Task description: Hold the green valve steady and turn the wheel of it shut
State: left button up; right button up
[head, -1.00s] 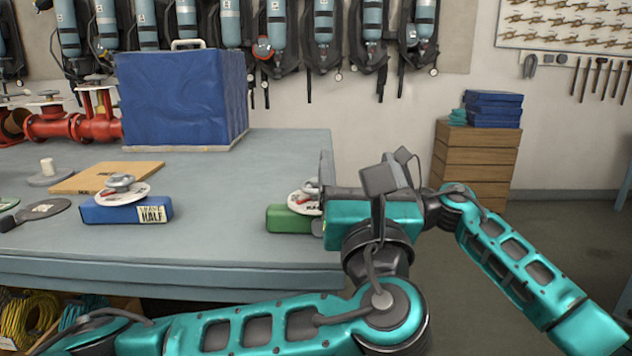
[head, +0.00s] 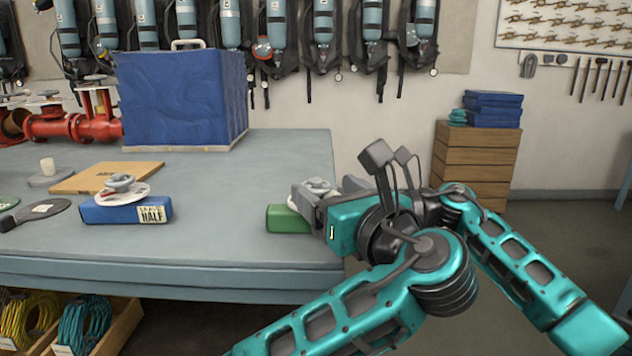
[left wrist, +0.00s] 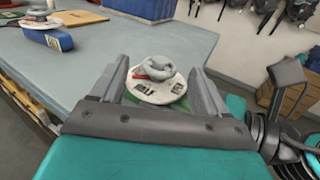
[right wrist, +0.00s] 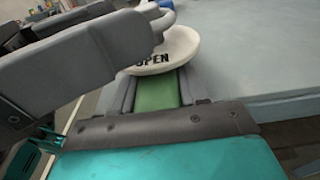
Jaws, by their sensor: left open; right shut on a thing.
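The green valve (head: 288,219) sits at the right end of the bench, its body pointing left. Its round white dial plate (left wrist: 155,88) has dark lettering and a red mark, with a grey wheel (left wrist: 157,66) on top. My left gripper (left wrist: 160,82) is open, one finger on each side of the dial and wheel; contact cannot be told. In the head view my left gripper (head: 306,196) hides much of the valve. My right gripper (right wrist: 155,92) is shut on the green body below the dial, which reads "OPEN" on that side. Its fingers are mostly hidden in the head view.
A blue valve (head: 128,209) tagged "HALF" stands left on the bench (head: 230,240), near a wooden board (head: 105,178). A blue covered box (head: 182,98) and red pipework (head: 70,126) are at the back. Bare bench top lies between the two valves.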

aim_at(312, 188)
pick_arm(q)
jog(key=shift+x, duration=2.3)
jog(key=c, duration=0.9)
jog(key=shift+c, duration=0.2)
jog(key=shift+m+t+h, duration=0.3)
jog(key=shift+h, duration=0.1)
jog(key=m+h, duration=0.2)
jog(key=h, duration=0.1)
jog(key=m+t+h, duration=0.1)
jog(key=m+h, duration=0.1)
jog(key=h, duration=0.1)
jog(key=shift+t, duration=0.3)
jog(key=shift+m+h, duration=1.5)
jog(key=shift+h, duration=1.2)
